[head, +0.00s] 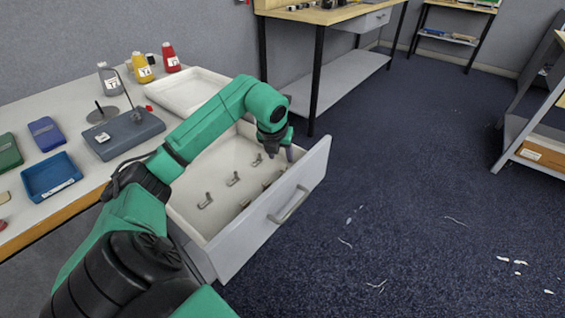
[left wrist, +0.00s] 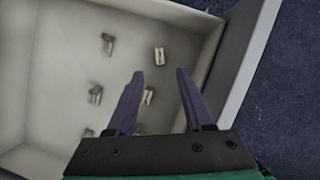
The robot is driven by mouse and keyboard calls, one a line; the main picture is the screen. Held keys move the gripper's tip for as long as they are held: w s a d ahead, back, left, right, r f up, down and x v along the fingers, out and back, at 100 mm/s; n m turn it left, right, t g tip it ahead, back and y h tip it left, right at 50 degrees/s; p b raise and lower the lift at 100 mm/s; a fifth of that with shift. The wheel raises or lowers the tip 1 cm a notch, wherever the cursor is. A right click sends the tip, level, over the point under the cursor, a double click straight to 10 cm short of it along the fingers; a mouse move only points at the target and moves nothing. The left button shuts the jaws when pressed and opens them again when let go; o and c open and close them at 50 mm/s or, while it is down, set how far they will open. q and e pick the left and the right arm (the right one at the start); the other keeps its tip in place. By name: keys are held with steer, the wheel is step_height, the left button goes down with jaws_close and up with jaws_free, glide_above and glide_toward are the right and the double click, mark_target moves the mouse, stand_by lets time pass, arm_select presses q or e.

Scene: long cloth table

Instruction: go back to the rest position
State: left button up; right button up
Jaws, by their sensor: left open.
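My left gripper (head: 280,148) is over the open drawer (head: 242,236), close to its front panel. The left wrist view shows its two purple-grey fingers (left wrist: 158,100) spread apart with nothing between them held. Several small metal pieces lie on the drawer floor below, such as one piece (head: 233,179) in the head view and another piece (left wrist: 159,56) in the left wrist view. My green left arm reaches over the table and the drawer. My right gripper is in neither view.
The table (head: 88,178) holds a blue tray (head: 52,176), a grey device (head: 125,134), a white tray (head: 190,90) and red and yellow thread cones (head: 171,58). A workbench (head: 325,14) stands behind. A shelf (head: 545,150) is at right. Carpet right of the drawer is open, with scattered scraps.

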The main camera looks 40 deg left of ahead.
arm_select(q)
steer(key=shift+v, duration=1.55)
steer(key=shift+r, duration=0.1)
